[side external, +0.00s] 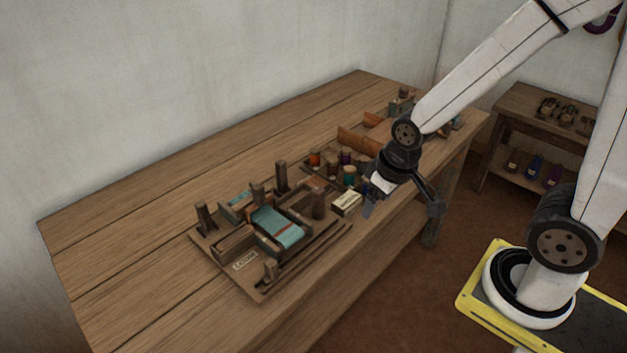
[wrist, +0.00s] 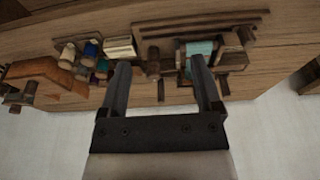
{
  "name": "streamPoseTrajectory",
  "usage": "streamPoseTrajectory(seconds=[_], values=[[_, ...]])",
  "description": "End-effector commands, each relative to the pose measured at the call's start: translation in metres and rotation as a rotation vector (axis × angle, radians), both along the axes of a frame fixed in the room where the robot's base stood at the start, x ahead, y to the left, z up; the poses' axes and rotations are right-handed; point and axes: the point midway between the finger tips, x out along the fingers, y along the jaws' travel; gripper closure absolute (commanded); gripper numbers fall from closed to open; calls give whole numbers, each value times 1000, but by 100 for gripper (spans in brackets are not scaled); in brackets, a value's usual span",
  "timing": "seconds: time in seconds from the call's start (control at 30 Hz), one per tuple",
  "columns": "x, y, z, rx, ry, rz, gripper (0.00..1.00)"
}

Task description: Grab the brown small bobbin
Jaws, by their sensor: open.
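Several small bobbins stand in a rack on the bench, orange, purple, teal and others. A brownish one (side external: 334,171) shows among them in the side view; I cannot tell for sure that it is the brown small bobbin. My gripper (side external: 369,207) is at the bench's front edge, just right of the small cream box (side external: 347,202) and in front of the bobbins. In the wrist view my gripper (wrist: 158,60) is open, its fingers wide apart with nothing held. A dark brown upright piece (wrist: 153,63) shows between them, and the bobbins lie left of the fingers.
A small wooden loom (side external: 222,262) with teal cloth (side external: 277,229) and upright posts stands left of the bobbins. Orange-brown dividers (side external: 358,139) stand behind my wrist's side of the bench. The bench (side external: 130,250) is clear at left. A low shelf (side external: 540,105) stands at far right.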

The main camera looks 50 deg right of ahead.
Motion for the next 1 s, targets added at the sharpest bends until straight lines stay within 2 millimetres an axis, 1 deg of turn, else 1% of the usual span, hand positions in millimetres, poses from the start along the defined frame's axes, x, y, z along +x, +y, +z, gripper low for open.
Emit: streamPoseTrajectory(seconds=[0.43, 0.47, 0.5, 0.83, 1.0], values=[[0, 0, 0, 0, 0, -2, 18], [0, 0, 0, 0, 0, -2, 21], [0, 0, 0, 0, 0, -2, 34], [1, 0, 0, -1, 1, 2, 34], [6, -2, -2, -29, 24, 57, 34]])
